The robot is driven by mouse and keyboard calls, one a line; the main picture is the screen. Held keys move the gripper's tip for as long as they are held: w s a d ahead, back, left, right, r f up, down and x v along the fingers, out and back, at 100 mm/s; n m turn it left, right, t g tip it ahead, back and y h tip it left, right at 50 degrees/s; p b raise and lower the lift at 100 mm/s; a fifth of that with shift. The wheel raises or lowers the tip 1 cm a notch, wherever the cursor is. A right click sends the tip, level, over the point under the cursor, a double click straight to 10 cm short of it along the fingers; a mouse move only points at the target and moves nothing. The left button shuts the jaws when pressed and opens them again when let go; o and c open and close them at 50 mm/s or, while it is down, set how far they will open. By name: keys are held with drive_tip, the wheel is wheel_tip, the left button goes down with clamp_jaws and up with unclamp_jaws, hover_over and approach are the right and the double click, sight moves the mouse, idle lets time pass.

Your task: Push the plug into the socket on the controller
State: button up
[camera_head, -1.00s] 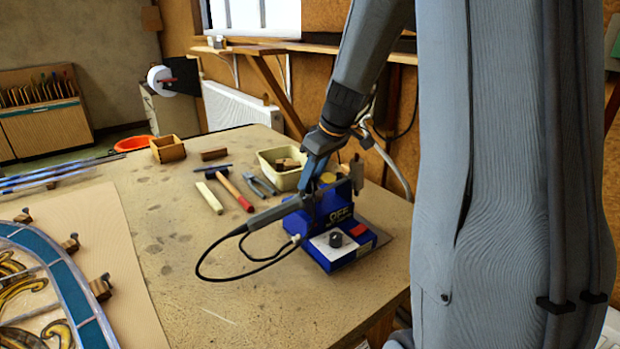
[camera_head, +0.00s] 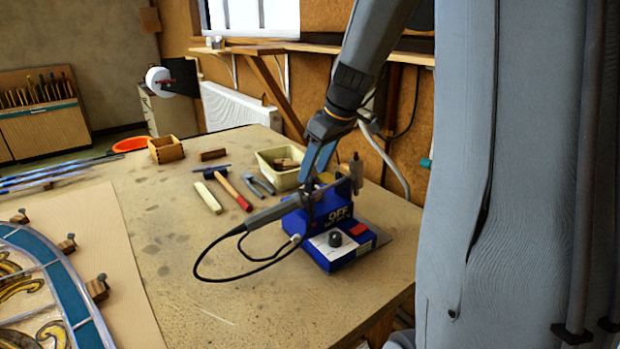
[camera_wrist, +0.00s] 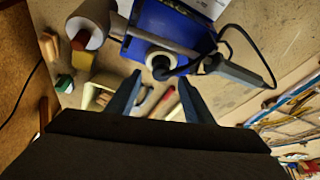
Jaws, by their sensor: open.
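The blue controller (camera_head: 340,247) stands on the bench with an OFF display, a black knob and a red switch; part of its blue body shows in the wrist view (camera_wrist: 165,30). A small pale plug-like end (camera_head: 297,239) of the black cord is at the controller's left side; whether it is seated I cannot tell. The socket is not clearly visible. My gripper (camera_head: 311,203) is over the controller's back left side, beside the iron. In the wrist view its fingers (camera_wrist: 160,98) are apart, with nothing clearly held.
Behind are a cream tub (camera_head: 266,164), pliers (camera_head: 260,186) and a red-handled hammer (camera_head: 232,190). The leaded panel (camera_head: 70,292) lies left.

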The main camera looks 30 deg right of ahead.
drive_tip(key=v, duration=0.4)
drive_tip(key=shift+b, duration=0.3)
idle(0.3)
